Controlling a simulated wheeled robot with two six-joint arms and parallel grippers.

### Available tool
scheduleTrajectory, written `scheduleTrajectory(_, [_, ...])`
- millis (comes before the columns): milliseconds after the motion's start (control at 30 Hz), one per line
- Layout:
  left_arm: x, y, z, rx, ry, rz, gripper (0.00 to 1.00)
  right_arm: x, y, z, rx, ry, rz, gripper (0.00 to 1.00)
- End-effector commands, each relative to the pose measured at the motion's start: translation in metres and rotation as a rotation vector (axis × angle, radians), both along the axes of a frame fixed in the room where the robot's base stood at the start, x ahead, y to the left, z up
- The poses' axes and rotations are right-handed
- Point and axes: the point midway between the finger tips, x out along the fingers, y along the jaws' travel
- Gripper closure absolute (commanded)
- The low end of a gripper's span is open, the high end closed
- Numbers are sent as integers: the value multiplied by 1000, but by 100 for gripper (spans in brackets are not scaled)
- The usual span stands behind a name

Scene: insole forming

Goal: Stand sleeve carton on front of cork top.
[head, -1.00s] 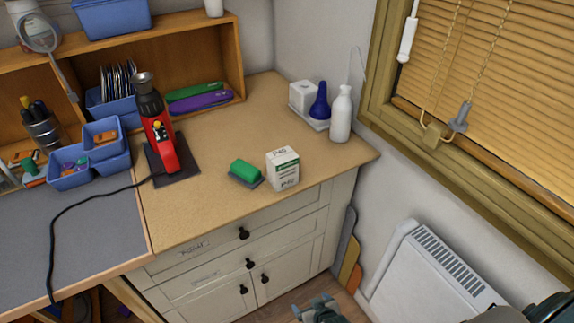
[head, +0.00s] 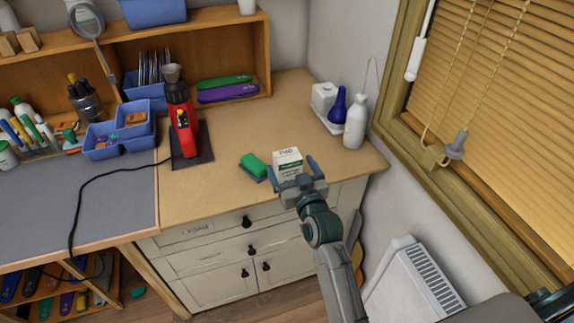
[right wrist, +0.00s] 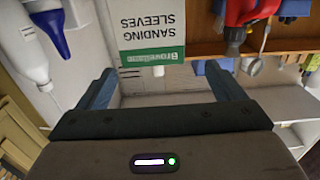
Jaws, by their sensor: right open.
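The sleeve carton (head: 287,159), a white and green box, stands upright near the front edge of the tan cork top (head: 228,130). In the right wrist view the carton (right wrist: 147,28) appears upside down, with "SANDING SLEEVES" on the face towards me. My right gripper (head: 294,174) is open at the front of the carton, its fingers to either side of it in the picture. Whether the fingers touch the carton is unclear. The gripper hides the carton's lower part in the head view. My left gripper is not in view.
A green block (head: 253,165) lies close to the carton's left. A red tool (head: 182,125) with a black cord stands further left. A white bottle (head: 355,122) and blue bottle (head: 338,104) stand at the back right. The middle of the cork top is clear.

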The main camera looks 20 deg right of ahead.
Motion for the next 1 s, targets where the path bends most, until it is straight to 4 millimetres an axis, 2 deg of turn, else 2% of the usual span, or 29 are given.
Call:
scheduleTrajectory(167, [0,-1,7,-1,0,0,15,12,-1,1,-1,0,0,11])
scheduleTrajectory(333, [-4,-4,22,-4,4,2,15,34,-5,-2,-2,2,0,11])
scheduleTrajectory(500, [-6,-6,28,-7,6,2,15,54,-4,-6,1,2,0,11])
scheduleTrajectory(800, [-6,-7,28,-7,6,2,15,58,-4,-8,1,1,-1,11])
scheduleTrajectory(1000, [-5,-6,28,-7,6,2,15,58,-4,-8,0,1,-1,50])
